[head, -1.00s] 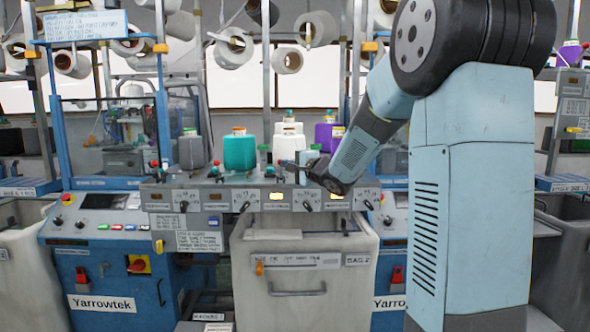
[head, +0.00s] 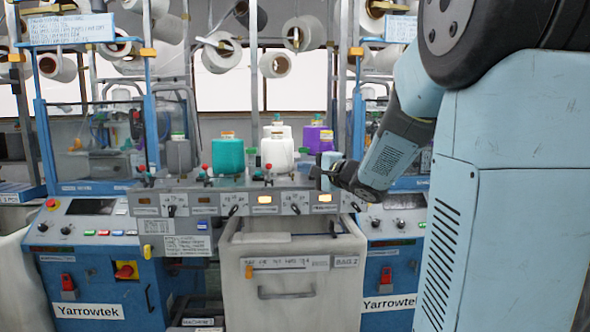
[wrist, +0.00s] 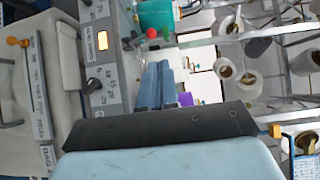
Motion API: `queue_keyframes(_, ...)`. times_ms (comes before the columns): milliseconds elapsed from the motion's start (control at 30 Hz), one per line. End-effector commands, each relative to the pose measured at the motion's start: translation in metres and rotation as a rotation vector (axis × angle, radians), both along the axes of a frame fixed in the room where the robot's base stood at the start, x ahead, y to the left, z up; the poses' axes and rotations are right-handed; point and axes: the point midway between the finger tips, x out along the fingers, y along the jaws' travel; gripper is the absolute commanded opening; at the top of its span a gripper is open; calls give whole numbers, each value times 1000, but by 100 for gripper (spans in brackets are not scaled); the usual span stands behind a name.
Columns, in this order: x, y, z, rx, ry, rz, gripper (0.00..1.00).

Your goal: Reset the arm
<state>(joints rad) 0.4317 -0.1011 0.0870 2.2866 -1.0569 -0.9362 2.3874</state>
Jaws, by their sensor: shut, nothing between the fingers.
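My arm reaches in from the right in the head view, bent, with its lower part angled down to the left. My gripper (head: 326,172) is at the front right of the grey machine shelf (head: 150,200), right of the yarn cones. It looks shut and empty. In the wrist view my gripper's two light blue fingers (wrist: 158,84) lie side by side beyond a dark bar. Whether the gripper touches the shelf cannot be told.
A teal cone (head: 227,156), a white cone (head: 277,154) and a purple cone (head: 312,136) stand on the shelf. A grey bin (head: 285,290) is below. Blue Yarrowtek cabinets (head: 95,300) flank it. Spools (head: 220,52) hang above.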

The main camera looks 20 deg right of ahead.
Motion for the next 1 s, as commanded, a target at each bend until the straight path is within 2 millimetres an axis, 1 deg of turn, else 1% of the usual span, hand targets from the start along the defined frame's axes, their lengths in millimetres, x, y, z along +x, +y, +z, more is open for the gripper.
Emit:
queue_keyframes(100, -9, -4, 2, 0, -1, 1, 0)
queue_keyframes(200, -12, -5, 2, 0, -1, 1, 0)
queue_keyframes(733, -12, -5, 3, -11, -4, -6, 0)
queue_keyframes(867, -15, -7, 7, -101, -25, -68, 0)
queue_keyframes(1000, -24, -15, 13, -296, -42, -194, 0)
